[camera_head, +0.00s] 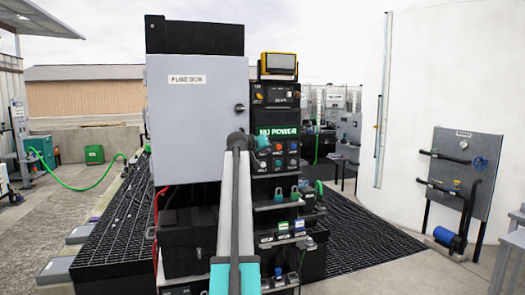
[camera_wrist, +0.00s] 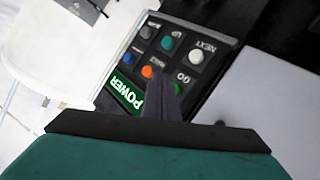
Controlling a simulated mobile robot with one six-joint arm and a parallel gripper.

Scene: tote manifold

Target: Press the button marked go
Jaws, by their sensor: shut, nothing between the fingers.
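The go button is a green button (camera_wrist: 177,89) with the label GO beside it, on a dark control panel (camera_wrist: 172,42) in the wrist view. My gripper (camera_wrist: 158,84) is shut and empty, its dark fingers pointing at the panel just beside the green button and partly covering it. I cannot tell whether the fingertips touch the panel. In the head view my gripper (camera_head: 264,143) is at the left of the panel's buttons, below the green POWER sign (camera_head: 278,131), and the green button is hidden behind it.
A white button (camera_wrist: 196,57) marked NEXT, a teal button (camera_wrist: 167,43) and an orange button (camera_wrist: 147,72) are close by. A grey fuse box (camera_head: 183,120) stands left of the panel. Shelves with padlocks (camera_head: 294,194) are below it.

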